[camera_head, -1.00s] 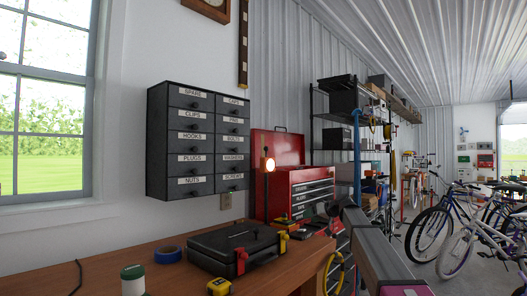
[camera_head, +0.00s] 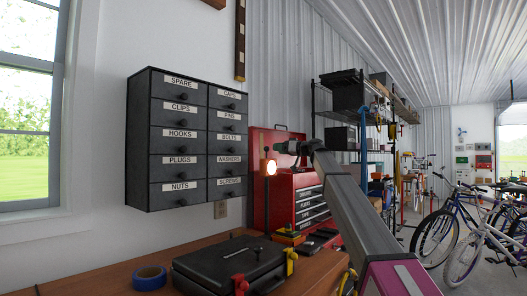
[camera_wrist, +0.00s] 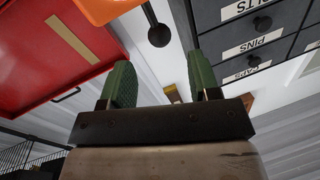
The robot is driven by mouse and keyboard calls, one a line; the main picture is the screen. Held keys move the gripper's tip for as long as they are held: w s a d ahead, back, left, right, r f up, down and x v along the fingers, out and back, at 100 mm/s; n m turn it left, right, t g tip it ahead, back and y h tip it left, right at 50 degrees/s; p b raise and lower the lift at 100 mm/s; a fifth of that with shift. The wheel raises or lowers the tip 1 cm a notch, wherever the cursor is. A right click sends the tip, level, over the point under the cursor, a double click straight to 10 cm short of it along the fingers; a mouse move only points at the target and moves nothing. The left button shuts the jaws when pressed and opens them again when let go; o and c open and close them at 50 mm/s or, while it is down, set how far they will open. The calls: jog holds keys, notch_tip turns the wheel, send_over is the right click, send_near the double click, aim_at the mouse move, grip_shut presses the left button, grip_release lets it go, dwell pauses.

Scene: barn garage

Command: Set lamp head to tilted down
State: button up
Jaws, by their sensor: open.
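The lamp's glowing round head (camera_head: 269,167) faces forward on a thin dark upright post (camera_head: 267,193) beside the red tool chest. A small dark ball shows above the head. My gripper (camera_head: 281,147) is level with the ball, just right of it and slightly above the lamp head. In the wrist view, the orange lamp head (camera_wrist: 107,8) is cut off by the top edge, with a dark ball on a stem (camera_wrist: 158,34) beside it. My gripper's two green fingers (camera_wrist: 163,80) are apart with nothing between them. Contact with the lamp cannot be seen.
The red tool chest (camera_head: 292,199) with its raised lid stands behind the lamp. A labelled drawer cabinet (camera_head: 199,147) hangs on the wall to the left. A black case (camera_head: 225,258) and blue tape (camera_head: 149,277) lie on the wooden bench (camera_head: 105,279). Bicycles stand far right.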

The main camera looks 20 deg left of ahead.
jog(key=w+a, duration=0.1)
jog(key=a, duration=0.7)
jog(key=shift+w+a, duration=0.35)
jog(key=shift+w, duration=0.05)
grip_shut()
